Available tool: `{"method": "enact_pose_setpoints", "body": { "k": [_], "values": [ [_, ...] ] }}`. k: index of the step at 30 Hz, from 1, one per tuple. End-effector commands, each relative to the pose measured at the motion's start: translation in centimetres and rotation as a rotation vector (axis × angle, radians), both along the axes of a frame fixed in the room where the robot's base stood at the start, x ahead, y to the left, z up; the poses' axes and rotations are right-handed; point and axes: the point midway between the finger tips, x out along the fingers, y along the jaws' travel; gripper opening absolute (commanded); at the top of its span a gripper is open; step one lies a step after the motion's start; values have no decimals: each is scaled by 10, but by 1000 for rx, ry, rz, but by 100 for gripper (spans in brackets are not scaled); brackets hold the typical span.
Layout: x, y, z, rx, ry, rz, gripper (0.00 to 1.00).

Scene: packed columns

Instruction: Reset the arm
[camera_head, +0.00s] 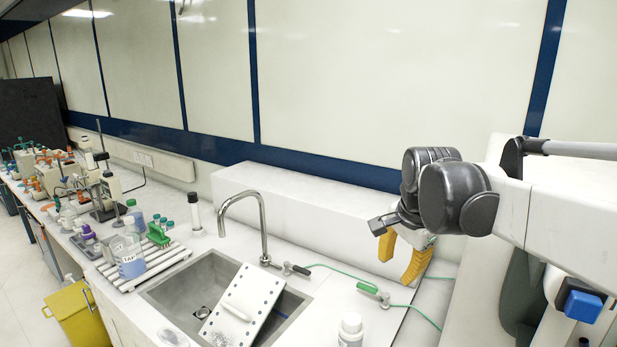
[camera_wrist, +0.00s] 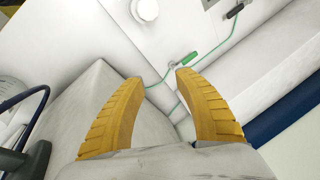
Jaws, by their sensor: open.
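My gripper (camera_head: 403,258) has two yellow ribbed fingers and hangs in the air over the bench, to the right of the sink, in the head view. In the wrist view my gripper (camera_wrist: 159,80) shows its fingers spread apart with nothing between them. The fingers point down toward the bench top. My white and dark grey arm reaches in from the right side of the head view.
A sink (camera_head: 190,297) with a curved tap (camera_head: 250,215) and a tilted white perforated board (camera_head: 243,308) lies left of my gripper. A white bottle (camera_head: 350,331) stands at the front. Green tubing (camera_head: 367,288) crosses the bench. Bottles and racks crowd the left.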

Motion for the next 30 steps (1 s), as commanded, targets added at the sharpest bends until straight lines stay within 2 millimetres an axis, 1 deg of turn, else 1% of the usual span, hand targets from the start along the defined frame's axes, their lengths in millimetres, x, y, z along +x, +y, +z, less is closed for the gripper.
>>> {"method": "enact_pose_setpoints", "body": {
  "k": [1, 3, 5, 6, 9, 12, 15, 18, 21, 30],
  "values": [
    [-24, -1, -4, -30, -26, 82, 40],
    [-54, -2, -10, -79, -64, 206, 40],
    [-78, -3, -18, -126, -97, 312, 40],
    [-94, -3, -24, -159, -119, 379, 40],
    [-132, -4, -44, -246, -168, 547, 40],
    [-163, -5, -65, -330, -210, 690, 40],
    [-184, -5, -84, -399, -239, 797, 40],
    [-196, -5, -96, -446, -256, 866, 40],
    [-201, -6, -101, -467, -263, 897, 40],
    [-201, -6, -101, -468, -264, 898, 40]
  ]
}}
